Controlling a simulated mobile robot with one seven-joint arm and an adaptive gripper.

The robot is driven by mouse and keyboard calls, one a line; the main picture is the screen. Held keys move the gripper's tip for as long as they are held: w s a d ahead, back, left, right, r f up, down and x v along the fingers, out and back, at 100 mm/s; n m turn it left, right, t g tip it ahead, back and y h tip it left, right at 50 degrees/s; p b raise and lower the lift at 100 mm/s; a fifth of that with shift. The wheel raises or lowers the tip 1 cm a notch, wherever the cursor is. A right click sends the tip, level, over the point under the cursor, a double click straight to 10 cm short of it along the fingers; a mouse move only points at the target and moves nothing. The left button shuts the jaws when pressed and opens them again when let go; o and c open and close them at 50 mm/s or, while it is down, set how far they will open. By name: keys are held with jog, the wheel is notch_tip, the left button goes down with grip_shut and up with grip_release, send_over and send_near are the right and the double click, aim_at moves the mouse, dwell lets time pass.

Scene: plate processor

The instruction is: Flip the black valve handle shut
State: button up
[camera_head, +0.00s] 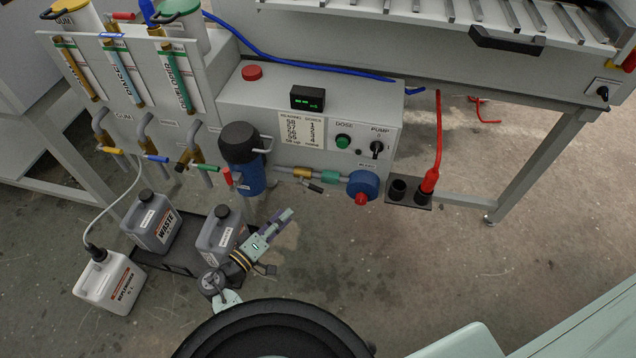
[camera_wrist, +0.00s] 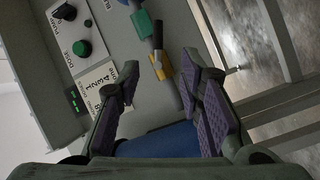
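The black valve handle (camera_head: 313,187) slants down and right from a brass valve (camera_head: 302,172) on the pipe below the grey cabinet. In the wrist view the handle (camera_wrist: 157,34) extends upward from the yellowish valve body (camera_wrist: 162,67), roughly along the pipe and beside the green fitting (camera_wrist: 142,24). My gripper (camera_head: 285,217) is below and left of the handle in the head view. In the wrist view my gripper (camera_wrist: 161,72) has its purple-padded fingers wide apart, with the valve and grey pipe seen between them. Nothing is held, and the handle appears apart from the fingers.
A blue pump (camera_head: 363,184) with a red knob is right of the valve, and a blue filter housing (camera_head: 250,180) is left. Grey jugs (camera_head: 220,237) stand below left. Black cups (camera_head: 398,190) sit at right. Open floor lies right of my gripper.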

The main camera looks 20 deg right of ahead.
aim_at(312, 187)
jog(key=p+x, duration=0.2)
jog(key=x, duration=0.9)
jog(key=shift+s+d, duration=0.2)
jog(key=shift+d, duration=0.05)
grip_shut()
dwell(0.5)
